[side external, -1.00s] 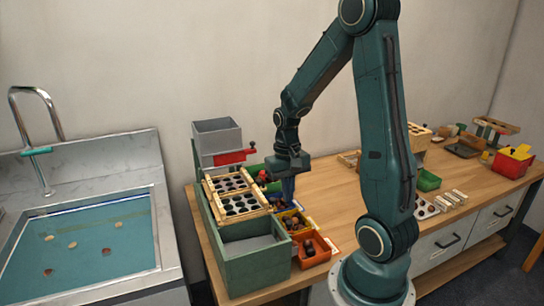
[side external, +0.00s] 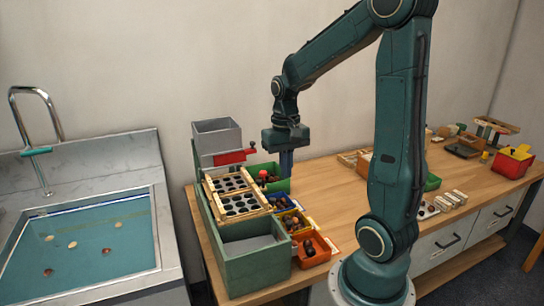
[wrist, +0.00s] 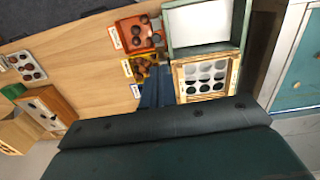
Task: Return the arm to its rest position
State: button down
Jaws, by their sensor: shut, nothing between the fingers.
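My gripper (side external: 287,163) points down above the green bin (side external: 270,178) at the back of the workbench, to the right of the sorting box. Its blue fingers are together with nothing between them. In the wrist view the fingers (wrist: 152,97) show beside the wooden frame with holes (wrist: 206,76). My dark gripper body hides much of the lower part of that view. The arm is bent, with its elbow raised high over the bench.
The green sorting box (side external: 255,268) carries a grey hopper (side external: 217,136) with a red part. An orange bin (side external: 313,250) and a yellow bin (side external: 294,222) hold chestnuts. A sink (side external: 90,240) is at left. The middle of the wooden bench (side external: 335,200) is clear.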

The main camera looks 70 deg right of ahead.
jog(key=s+a+r+n+t, duration=0.3)
jog(key=a+r+n, duration=0.1)
jog(key=a, duration=0.4)
jog(key=s+a+r+n+t, duration=0.3)
jog(key=a+r+n, duration=0.1)
jog(key=a, duration=0.5)
jog(key=shift+s+r+n, duration=0.3)
jog(key=shift+s+r, duration=0.1)
jog(key=shift+r, duration=0.2)
